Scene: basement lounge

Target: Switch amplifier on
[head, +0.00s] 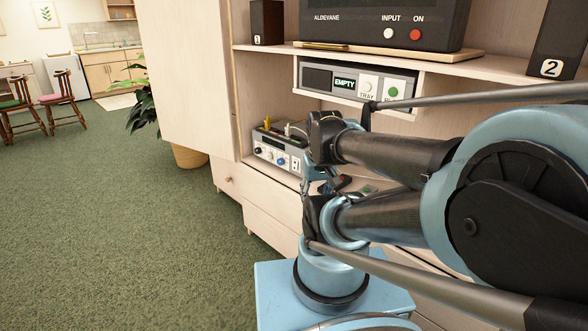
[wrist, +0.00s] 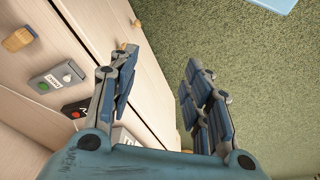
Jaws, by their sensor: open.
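A grey unit with several knobs (head: 278,153) stands on the lower cabinet shelf in the head view; it looks like the amplifier, but I read no name on it. A black unit marked ALDEVANE (head: 385,20) on the top shelf has a white INPUT button (head: 388,33) and a red ON button (head: 415,35).
A silver player (head: 340,80) reading EMPTY sits between the shelves. Speakers 1 (head: 266,20) and 2 (head: 560,40) flank the black unit. The wrist view shows a small green-button box (wrist: 57,82) and a dark box with red (wrist: 75,109). Carpet (head: 110,230) is clear at left.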

